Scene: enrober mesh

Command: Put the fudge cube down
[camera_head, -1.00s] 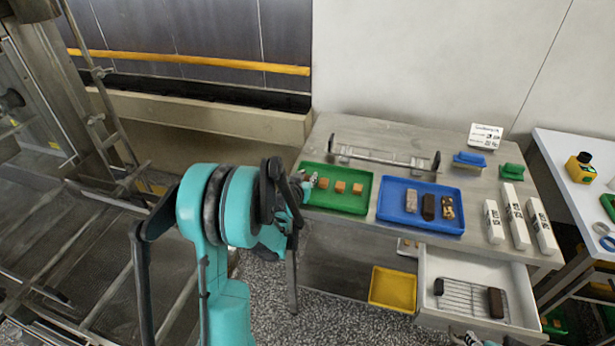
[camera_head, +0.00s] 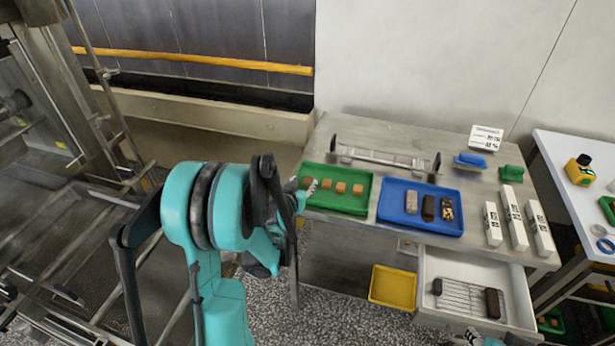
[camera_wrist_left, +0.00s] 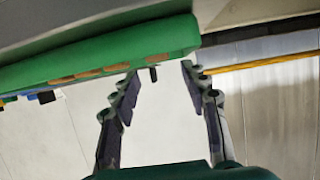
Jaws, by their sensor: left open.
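Fudge cubes, small and orange-brown, stand in a row in the green tray (camera_head: 345,206) at the left of the bench. The leftmost cube (camera_head: 307,181) is partly covered by my left gripper (camera_head: 309,187), which is at the tray's left end. In the left wrist view the left gripper (camera_wrist_left: 158,80) is open, with nothing held between its fingers. The green tray (camera_wrist_left: 150,45) and the tops of the cubes show above it there. My right gripper (camera_head: 472,339) is cut off by the bottom edge, so its jaws are unclear.
A blue tray (camera_head: 421,222) with several bars or pieces stands right of the green tray. White boxes (camera_head: 516,217) stand at the right. An open drawer (camera_head: 470,269) holds a wire rack with dark bars. A yellow tray (camera_head: 392,287) lies below the bench front.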

